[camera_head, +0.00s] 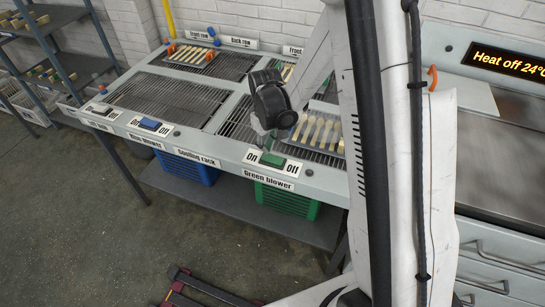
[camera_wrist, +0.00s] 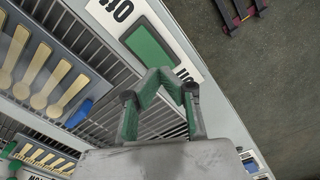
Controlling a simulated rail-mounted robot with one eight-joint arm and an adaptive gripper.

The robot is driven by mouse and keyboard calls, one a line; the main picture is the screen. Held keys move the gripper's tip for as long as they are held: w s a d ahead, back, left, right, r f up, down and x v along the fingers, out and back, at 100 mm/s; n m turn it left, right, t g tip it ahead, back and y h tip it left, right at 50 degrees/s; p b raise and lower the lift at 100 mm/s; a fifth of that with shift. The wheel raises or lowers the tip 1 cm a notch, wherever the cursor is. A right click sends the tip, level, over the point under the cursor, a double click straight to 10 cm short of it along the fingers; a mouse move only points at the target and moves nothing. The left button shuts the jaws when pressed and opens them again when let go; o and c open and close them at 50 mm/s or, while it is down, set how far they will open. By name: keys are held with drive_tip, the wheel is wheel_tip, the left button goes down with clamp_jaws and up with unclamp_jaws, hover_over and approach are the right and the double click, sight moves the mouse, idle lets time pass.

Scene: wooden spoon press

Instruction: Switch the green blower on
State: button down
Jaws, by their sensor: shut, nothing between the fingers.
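The green blower's switch is a green rocker (camera_head: 272,159) on the front rail, between the labels On at left and Off at right. It shows large in the wrist view (camera_wrist: 149,46); which side is pressed in, I cannot tell. The green blower (camera_head: 285,201) is the green crate-like unit on the shelf below. My gripper (camera_head: 267,144) is shut and empty, pointing down over the switch's On end. In the wrist view its fingertips (camera_wrist: 160,77) meet beside the On end, partly covering the On label. Whether they touch the switch, I cannot tell.
A blue switch (camera_head: 150,124) and blue blower (camera_head: 186,167) are further left. A tray of wooden spoons (camera_head: 318,130) lies on the rack behind the green switch. Floor in front is mostly clear.

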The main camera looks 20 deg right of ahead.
sight(267, 155)
drive_tip(key=shift+f+b, duration=1.3)
drive_tip(key=shift+f, duration=0.05)
idle(1.3)
drive_tip(key=shift+r+p, duration=1.6)
drive_tip(key=shift+r, duration=1.9)
